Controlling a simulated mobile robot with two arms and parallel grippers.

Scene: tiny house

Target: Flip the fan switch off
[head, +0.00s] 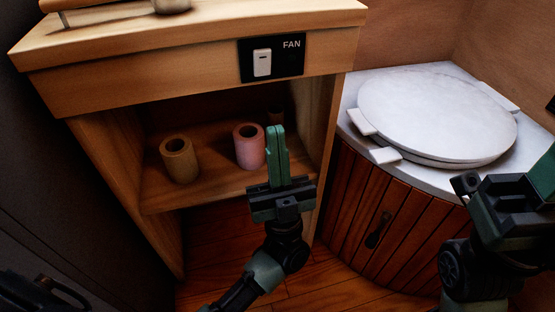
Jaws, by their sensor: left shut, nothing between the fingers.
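The fan switch (262,63) is a white rocker on a black plate labelled FAN (291,46), set in the front edge of the wooden counter. Which way the rocker is tipped is too small to tell. My left gripper (275,132) is shut and empty, with its green fingers pointing up. It is below the switch plate, in front of the open shelf, and apart from the switch. My right arm (510,215) shows at the right edge, in front of the white-topped cabinet; its fingertips are not clearly visible.
The open shelf (215,183) under the counter holds a tan roll (179,159), a pink roll (249,146) and a darker one behind. A round white lid (435,112) lies on the curved wooden cabinet (365,215) at right. Wooden floor shows below.

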